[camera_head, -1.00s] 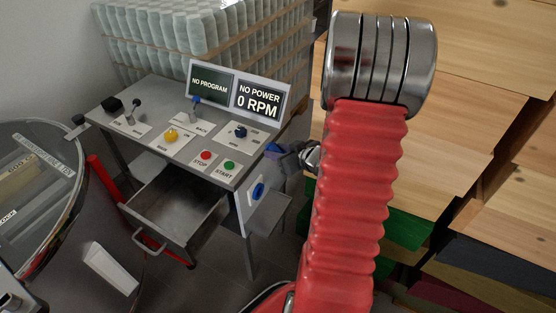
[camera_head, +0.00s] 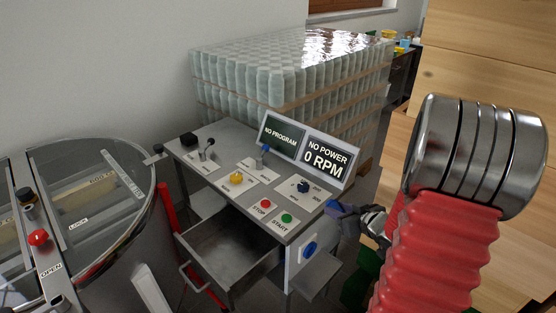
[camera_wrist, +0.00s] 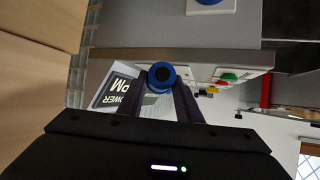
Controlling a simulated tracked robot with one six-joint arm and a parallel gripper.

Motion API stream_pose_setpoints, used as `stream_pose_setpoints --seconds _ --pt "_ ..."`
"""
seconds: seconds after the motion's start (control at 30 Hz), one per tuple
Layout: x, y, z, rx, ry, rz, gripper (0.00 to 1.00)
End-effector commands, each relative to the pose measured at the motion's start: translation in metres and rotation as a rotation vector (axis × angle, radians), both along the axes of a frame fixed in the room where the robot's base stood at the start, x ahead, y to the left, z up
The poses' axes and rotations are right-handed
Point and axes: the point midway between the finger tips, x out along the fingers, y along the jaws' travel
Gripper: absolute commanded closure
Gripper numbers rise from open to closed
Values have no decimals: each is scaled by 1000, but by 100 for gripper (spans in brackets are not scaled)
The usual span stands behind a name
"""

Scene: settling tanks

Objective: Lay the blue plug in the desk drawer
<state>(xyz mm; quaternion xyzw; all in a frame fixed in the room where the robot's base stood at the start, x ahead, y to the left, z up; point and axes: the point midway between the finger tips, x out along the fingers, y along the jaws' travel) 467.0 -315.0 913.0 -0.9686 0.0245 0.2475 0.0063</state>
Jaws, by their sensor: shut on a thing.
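The round blue plug (camera_wrist: 162,75) is between the fingertips of my gripper (camera_wrist: 163,86) in the wrist view, and the gripper is shut on it. In the head view my gripper (camera_head: 350,215) is just right of the control desk (camera_head: 222,172), small and partly behind my red arm; the plug cannot be made out there. The desk drawer (camera_head: 232,250) is pulled open at the front of the desk. Its visible floor looks bare.
A blue round fitting on a white plate (camera_head: 310,249) is on the desk's right side. Left of the desk stands a round glass-topped tank (camera_head: 78,190) and a red bar (camera_head: 178,235). Wrapped bottles (camera_head: 285,80) are stacked behind. Wooden crates (camera_head: 495,55) stand at the right.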

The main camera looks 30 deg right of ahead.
Motion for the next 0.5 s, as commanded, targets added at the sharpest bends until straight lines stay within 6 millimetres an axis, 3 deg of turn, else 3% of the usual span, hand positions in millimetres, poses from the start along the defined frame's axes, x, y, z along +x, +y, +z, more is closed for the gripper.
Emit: stream_pose_setpoints --seconds 0.27,0.5 --pt "-2 -4 -3 1 1 3 96" --pt "-7 -40 -3 -1 -1 -133 96"
